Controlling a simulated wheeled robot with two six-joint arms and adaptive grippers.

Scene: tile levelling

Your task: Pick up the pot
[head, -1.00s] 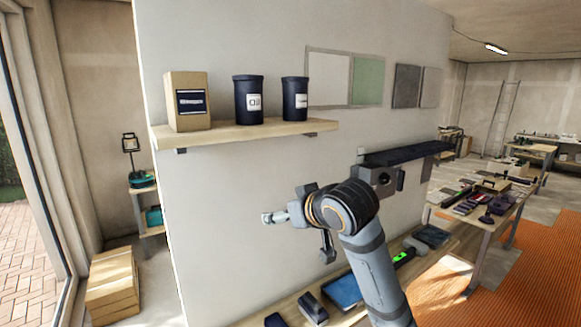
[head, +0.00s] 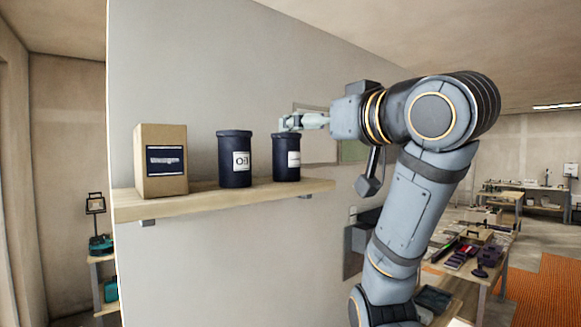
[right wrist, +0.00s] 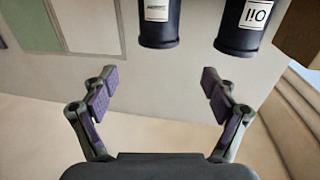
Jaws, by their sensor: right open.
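Two dark navy cylindrical pots with white labels stand upright on the wall shelf. The left pot (head: 235,172) has a label that seems to read "Oil"; the right pot (head: 286,165) has a label too small to read. My right gripper (head: 287,124) is by the upper part of the right pot in the head view. In the right wrist view, which appears upside down, my right gripper (right wrist: 159,78) is open with nothing between its fingers. The right pot (right wrist: 158,28) and left pot (right wrist: 240,32) lie beyond the fingertips there. My left gripper is out of view.
The wooden shelf (head: 215,199) also holds a cardboard box (head: 160,184) with a dark label, left of the pots. The wall (head: 200,60) rises close behind. Work tables (head: 478,265) with tools stand at the right. The space above the pots is clear.

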